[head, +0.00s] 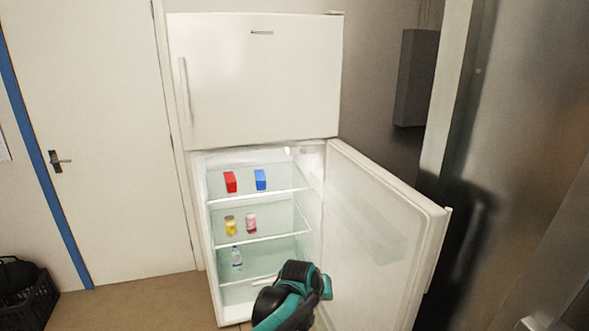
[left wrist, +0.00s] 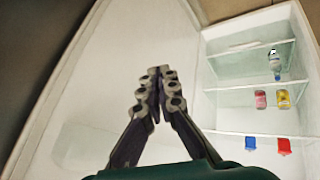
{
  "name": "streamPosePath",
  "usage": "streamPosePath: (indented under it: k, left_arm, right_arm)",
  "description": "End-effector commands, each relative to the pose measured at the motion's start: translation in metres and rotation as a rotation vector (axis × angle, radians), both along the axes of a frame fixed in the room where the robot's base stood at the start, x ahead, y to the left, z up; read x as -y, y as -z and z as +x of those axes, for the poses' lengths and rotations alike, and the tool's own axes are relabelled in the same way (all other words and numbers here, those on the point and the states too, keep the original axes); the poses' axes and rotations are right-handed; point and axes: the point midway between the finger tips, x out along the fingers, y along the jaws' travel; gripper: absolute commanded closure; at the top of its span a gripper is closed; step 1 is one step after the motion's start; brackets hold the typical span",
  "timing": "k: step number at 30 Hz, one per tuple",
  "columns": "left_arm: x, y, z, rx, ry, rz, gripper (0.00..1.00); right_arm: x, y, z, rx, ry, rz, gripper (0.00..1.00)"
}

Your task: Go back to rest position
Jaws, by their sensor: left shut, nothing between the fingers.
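My left gripper (left wrist: 160,75) is shut and empty in the left wrist view, with its two dark fingers meeting at the tips. The white inner face of the open fridge door (left wrist: 130,50) fills the view behind it. In the head view a teal and black arm part of mine (head: 292,298) is at the bottom centre, in front of the open lower compartment and the door; no fingers can be made out there. My right gripper is in neither view.
The white fridge (head: 255,85) has its lower door (head: 375,240) swung open to the right. Shelves hold a red box (head: 230,181), blue box (head: 260,179), yellow jar (head: 230,225), pink jar (head: 251,222) and bottle (head: 237,258). A black crate (head: 35,300) stands left; a metal surface (head: 530,130) stands right.

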Motion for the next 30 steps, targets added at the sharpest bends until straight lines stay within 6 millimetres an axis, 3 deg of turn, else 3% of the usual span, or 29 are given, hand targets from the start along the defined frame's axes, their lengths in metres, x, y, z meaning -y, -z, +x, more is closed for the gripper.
streamPosePath:
  k: [1, 6, 11, 15, 22, 25, 30]
  left_arm:
    - [-0.027, -0.017, -0.014, 0.009, -0.016, 0.018, 1.0]
    - [-0.102, -0.055, -0.065, 0.038, -0.052, 0.08, 1.0]
    - [-0.164, -0.071, -0.123, 0.06, -0.085, 0.141, 1.0]
    - [-0.21, -0.071, -0.178, 0.073, -0.113, 0.198, 1.0]
    - [-0.258, -0.05, -0.25, 0.084, -0.149, 0.274, 1.0]
    - [-0.268, -0.042, -0.267, 0.085, -0.158, 0.295, 1.0]
    - [-0.273, -0.036, -0.276, 0.086, -0.161, 0.306, 1.0]
  right_arm:
    - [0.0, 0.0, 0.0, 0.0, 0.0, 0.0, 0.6]
    - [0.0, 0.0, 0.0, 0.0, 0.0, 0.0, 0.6]
    - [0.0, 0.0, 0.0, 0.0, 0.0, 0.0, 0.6]
    - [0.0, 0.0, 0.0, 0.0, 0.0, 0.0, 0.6]
    - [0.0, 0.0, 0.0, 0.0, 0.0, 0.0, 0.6]
    - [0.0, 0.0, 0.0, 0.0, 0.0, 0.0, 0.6]
    - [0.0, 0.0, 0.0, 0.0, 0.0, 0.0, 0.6]
